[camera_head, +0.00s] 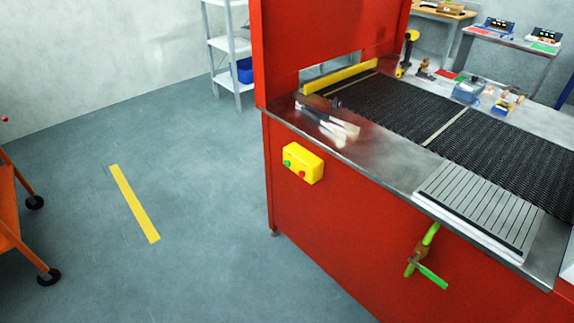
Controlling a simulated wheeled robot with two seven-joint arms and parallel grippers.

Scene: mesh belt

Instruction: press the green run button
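The green run button (287,163) is on the left part of a small yellow control box (312,163). A red button (302,174) sits to its right on the same box. The box is fixed to the red front panel of the belt machine (330,220), near its left end and below the metal top. Nothing covers the green button. Neither of my grippers is in view, so their positions relative to the button do not show.
A dark mesh belt (400,131) crosses the machine top. A slatted plate (480,207) lies near the front edge. A green-handled fitting (430,236) juts from the front panel. An orange cart (8,222) stands left. The floor (210,220) before the machine is largely clear.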

